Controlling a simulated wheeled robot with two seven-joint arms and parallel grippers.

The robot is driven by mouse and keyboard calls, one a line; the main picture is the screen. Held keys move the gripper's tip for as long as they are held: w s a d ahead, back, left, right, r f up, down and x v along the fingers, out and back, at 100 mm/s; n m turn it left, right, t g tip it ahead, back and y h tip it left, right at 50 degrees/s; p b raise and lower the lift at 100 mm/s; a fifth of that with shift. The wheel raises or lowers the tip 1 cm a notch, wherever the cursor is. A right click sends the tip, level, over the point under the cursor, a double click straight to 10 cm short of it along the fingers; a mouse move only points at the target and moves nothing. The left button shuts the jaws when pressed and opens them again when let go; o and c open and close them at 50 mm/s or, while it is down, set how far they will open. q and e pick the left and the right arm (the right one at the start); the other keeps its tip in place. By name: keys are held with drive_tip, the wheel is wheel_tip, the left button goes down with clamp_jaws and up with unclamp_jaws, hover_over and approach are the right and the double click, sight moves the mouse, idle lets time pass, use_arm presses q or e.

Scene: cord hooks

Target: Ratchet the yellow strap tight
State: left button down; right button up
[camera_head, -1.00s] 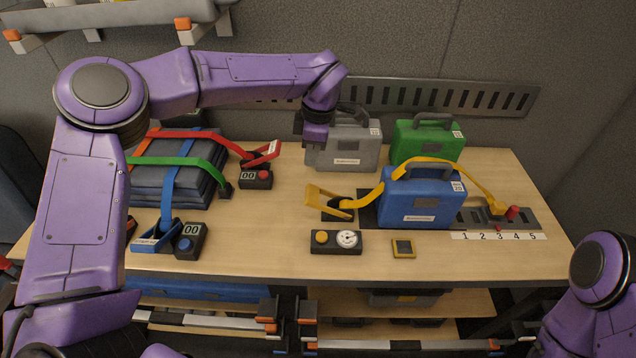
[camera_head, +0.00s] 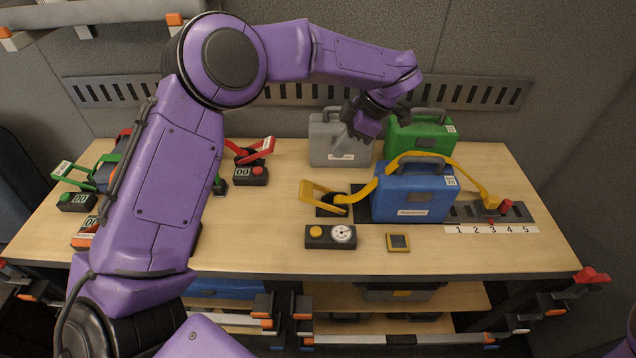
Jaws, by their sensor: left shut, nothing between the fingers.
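The yellow strap (camera_head: 461,177) runs from a yellow ratchet handle (camera_head: 321,191), over the blue case (camera_head: 411,195), to an anchor beside a red knob (camera_head: 505,206). It bows out in the air right of the case. The ratchet handle is tilted up to the left above its dark base. A box with a yellow button and a round dial (camera_head: 330,236) sits in front of the ratchet; the dial is too small to read. My left gripper (camera_head: 362,122) is shut and empty, in front of the grey case, above and behind the ratchet. My right gripper is out of view.
A grey case (camera_head: 325,142) and green case (camera_head: 423,135) stand behind. A small yellow-framed device (camera_head: 398,243) and a number strip (camera_head: 490,230) lie in front. Red (camera_head: 255,148) and green (camera_head: 72,172) strap handles are to the left. My left arm hides much there.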

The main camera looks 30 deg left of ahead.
use_arm(q)
drive_tip(key=shift+f, duration=0.15)
drive_tip(key=p, duration=0.3)
approach(309, 190)
drive_tip(key=x, duration=0.7)
drive_tip(key=shift+s, duration=0.15)
